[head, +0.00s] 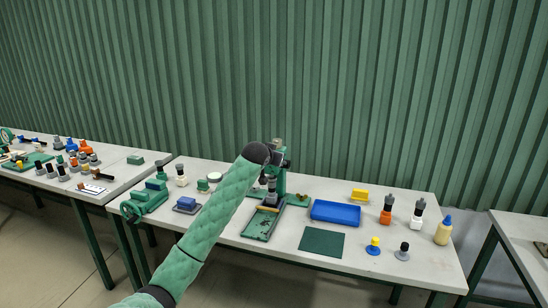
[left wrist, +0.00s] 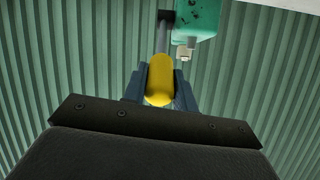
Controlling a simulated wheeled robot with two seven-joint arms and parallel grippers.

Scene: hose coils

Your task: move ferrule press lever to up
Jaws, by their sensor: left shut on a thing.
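The ferrule press (head: 281,182) is a green upright stand at the back of the middle table. In the left wrist view its green body (left wrist: 199,18) shows at the top, with a small pale tip below it. The press lever (left wrist: 160,82) has a yellow grip on a grey rod running to a dark pivot. My left gripper (head: 281,158) is at the upper part of the press, partly hidden behind my own wrist. In the wrist view its two dark fingers (left wrist: 160,90) are shut on the yellow grip. The lever's angle cannot be told clearly. My right gripper is out of view.
A green tray (head: 258,228) lies in front of the press. A blue tray (head: 336,212), a dark green mat (head: 321,242) and several bottles stand to the right. A green vise-like device (head: 146,201) stands at the left. A corrugated green wall (head: 330,90) is behind.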

